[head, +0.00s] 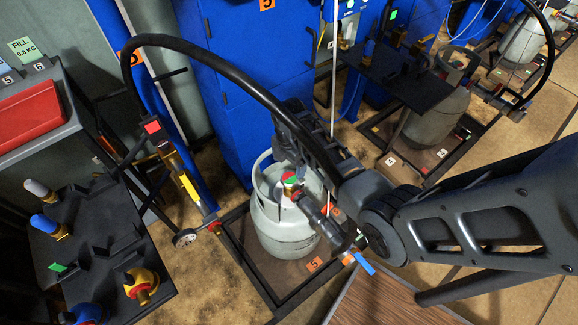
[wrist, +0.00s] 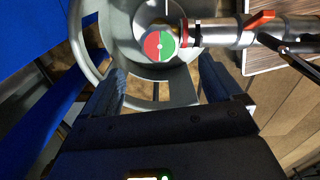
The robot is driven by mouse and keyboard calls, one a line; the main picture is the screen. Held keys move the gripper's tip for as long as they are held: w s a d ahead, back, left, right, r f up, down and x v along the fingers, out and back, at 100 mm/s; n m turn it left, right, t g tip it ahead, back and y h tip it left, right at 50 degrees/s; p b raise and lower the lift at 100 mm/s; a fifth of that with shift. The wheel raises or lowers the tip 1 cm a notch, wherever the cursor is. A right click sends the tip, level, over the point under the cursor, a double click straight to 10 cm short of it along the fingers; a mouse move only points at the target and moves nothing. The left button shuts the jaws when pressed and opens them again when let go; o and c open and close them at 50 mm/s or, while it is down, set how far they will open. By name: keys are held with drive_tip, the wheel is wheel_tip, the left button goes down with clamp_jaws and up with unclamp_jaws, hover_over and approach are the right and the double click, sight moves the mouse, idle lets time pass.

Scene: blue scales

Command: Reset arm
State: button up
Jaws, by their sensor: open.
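My gripper (wrist: 162,72) is open in the wrist view, its two dark fingers apart with nothing between the tips. Just beyond the fingers is a grey gas cylinder's round collar (wrist: 88,58), with a red and green disc (wrist: 158,45) on the valve inside it. In the head view the cylinder (head: 282,240) stands upright on a framed platform marked 5. My arm (head: 480,215) reaches in from the right, with its dark end over the cylinder's collar. The fingertips are hard to make out there. I cannot tell whether they touch the collar.
A metal connector (wrist: 232,33) with an orange lever runs from the valve to the right. A black hose (head: 235,68) arches across the head view. A black tool rack (head: 95,240) stands left, blue cabinets (head: 235,100) behind, and another cylinder (head: 437,115) back right.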

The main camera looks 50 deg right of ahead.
idle(0.6)
drive_tip(key=s+a+f+m+t, duration=0.35)
drive_tip(key=s+a, duration=0.35)
drive_tip(key=a, duration=0.3)
drive_tip(key=s+a+r+m+t+h, duration=0.1)
drive_tip(key=s+a+r+m+t, duration=0.25)
drive_tip(key=s+a, duration=0.35)
drive_tip(key=s+a+r+m+t, duration=0.1)
drive_tip(key=s+r, duration=0.4)
drive_tip(key=r, duration=0.6)
drive_tip(key=s+a+r+m+t, duration=0.1)
drive_tip(key=s+r+m+t, duration=0.3)
drive_tip(key=r, duration=0.7)
drive_tip(key=s+a+r+m+t+y, duration=0.1)
drive_tip(key=s+r+m+t, duration=0.1)
drive_tip(key=s+r+m, duration=0.2)
drive_tip(key=s+r, duration=0.3)
drive_tip(key=r, duration=0.4)
drive_tip(key=shift+s+a+t, duration=0.2)
drive_tip(key=shift+s+t, duration=0.05)
drive_tip(key=shift+t, duration=0.15)
